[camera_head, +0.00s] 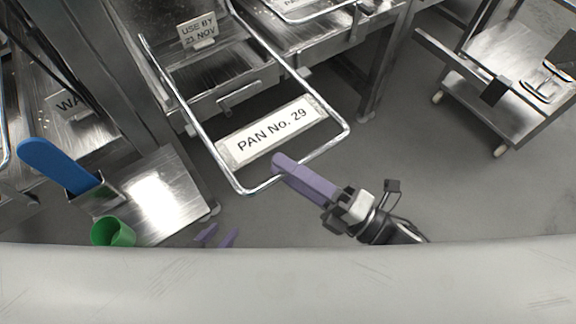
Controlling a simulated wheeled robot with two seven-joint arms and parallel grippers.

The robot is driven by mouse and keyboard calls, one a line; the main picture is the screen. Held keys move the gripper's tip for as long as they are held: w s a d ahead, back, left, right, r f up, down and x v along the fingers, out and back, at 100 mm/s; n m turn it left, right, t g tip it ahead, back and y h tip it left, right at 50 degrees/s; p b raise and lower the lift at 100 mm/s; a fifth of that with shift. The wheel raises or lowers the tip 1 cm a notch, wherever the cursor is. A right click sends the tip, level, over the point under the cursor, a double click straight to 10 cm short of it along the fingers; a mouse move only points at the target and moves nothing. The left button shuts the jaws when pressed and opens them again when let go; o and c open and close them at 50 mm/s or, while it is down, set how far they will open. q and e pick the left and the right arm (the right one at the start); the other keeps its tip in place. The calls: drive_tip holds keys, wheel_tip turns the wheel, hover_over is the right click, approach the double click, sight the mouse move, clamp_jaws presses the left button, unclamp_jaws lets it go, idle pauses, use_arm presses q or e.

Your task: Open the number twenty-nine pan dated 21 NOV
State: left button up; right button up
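A long wire loop handle (184,103) reaches out from the steel unit toward me and carries a white plate reading PAN No. 29 (271,131). A sign reading USE BY 21 NOV (197,30) stands behind it, on the unit. My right gripper (281,164) has its purple fingers across the near bar of the loop. The fingers overlap in this view, so whether they are closed on the bar cannot be told. My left gripper (217,236) shows only two purple fingertips, apart, above the pale front edge. Nothing shows between them.
A blue-handled tool (61,165) stands in a steel holder on a low steel shelf (155,195) at left, with a green cup (112,234) beside it. A wheeled steel cart (515,70) stands at right. Grey floor (400,160) between is clear.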

drive_tip(key=shift+s+d+f, duration=0.1)
drive_tip(key=shift+s+d, duration=0.05)
drive_tip(key=shift+d, duration=0.1)
drive_tip(key=v, duration=0.9)
drive_tip(key=shift+s+d+b, duration=0.2)
drive_tip(key=shift+d+b, duration=0.05)
drive_tip(key=shift+b, duration=0.05)
drive_tip(key=shift+f, duration=0.1)
